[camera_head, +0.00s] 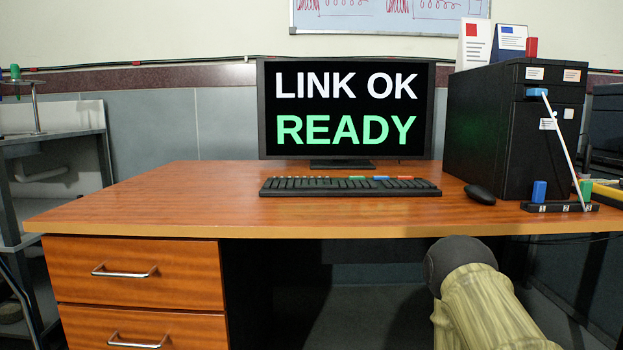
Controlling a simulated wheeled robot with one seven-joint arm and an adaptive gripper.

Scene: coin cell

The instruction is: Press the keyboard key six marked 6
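A black keyboard (350,187) lies flat on the wooden desk (230,200), in front of the monitor (345,106). Green, blue and red-orange patches show along its back row. The key markings are too small to read, so I cannot tell which key is the 6. My gripper is not in view. Only a part of my arm, with a dark rounded end and a khaki cover, shows at the lower right, in front of the desk and below its top. Nothing is seen touching the keyboard.
The monitor reads "LINK OK" and "READY". A black mouse (480,194) lies right of the keyboard. A black computer case (500,130) stands behind it. A dark numbered holder (558,208) with a white leaning rod sits at the right. The desk's left part is clear.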

